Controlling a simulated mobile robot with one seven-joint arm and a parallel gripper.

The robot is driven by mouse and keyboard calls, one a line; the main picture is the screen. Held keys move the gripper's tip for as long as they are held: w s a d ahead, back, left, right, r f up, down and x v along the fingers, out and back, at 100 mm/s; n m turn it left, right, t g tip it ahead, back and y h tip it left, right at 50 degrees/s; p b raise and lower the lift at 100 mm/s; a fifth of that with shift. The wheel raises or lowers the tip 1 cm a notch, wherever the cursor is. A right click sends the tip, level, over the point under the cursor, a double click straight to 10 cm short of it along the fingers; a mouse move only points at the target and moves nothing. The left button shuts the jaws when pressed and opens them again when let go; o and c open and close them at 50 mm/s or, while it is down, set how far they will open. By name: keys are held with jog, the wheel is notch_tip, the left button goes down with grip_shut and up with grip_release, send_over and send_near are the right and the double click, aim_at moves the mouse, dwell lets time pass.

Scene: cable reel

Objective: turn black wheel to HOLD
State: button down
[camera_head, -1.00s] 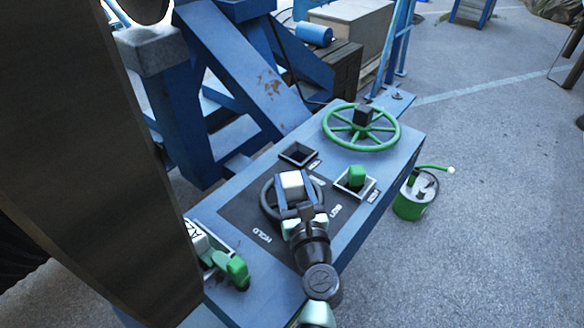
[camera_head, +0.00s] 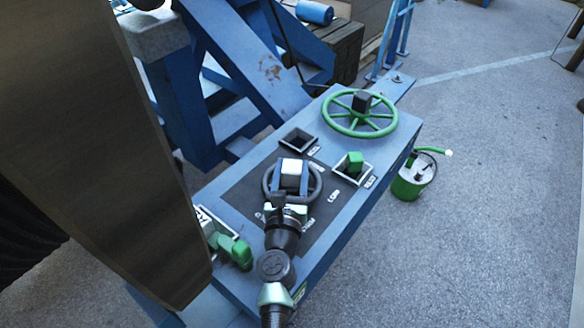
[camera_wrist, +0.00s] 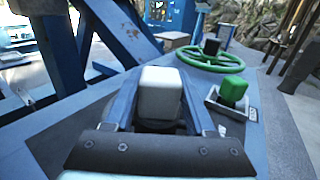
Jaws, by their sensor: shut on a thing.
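The black wheel (camera_head: 268,184) lies on the dark panel of the blue console in the head view, with a pale block (camera_head: 291,167) at its hub. My gripper (camera_head: 290,180) is over the wheel, its two blue fingers shut on either side of the block. The wrist view shows the same block (camera_wrist: 160,92) between the fingers, with the dark wheel mostly hidden behind them. White lettering reading LOAD (camera_head: 333,195) is right of the wheel. My wrist covers most of the lettering on the near side, so HOLD cannot be read.
A larger green wheel (camera_head: 341,125) is at the console's far end. A green lever (camera_head: 354,160) in a square frame sits right of the black wheel, and an empty square socket (camera_head: 298,139) beyond it. Another green handle (camera_head: 242,252) is at the near left. A green can (camera_head: 408,184) stands on the ground.

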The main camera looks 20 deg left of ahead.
jog(key=shift+c, duration=1.2)
grip_release()
jog(key=s, duration=0.4)
jog(key=s+d, duration=0.1)
jog(key=s, duration=0.3)
jog(key=s+d, duration=0.1)
jog(key=s, duration=0.3)
jog(key=shift+s+d, duration=0.1)
jog(key=shift+s, duration=0.3)
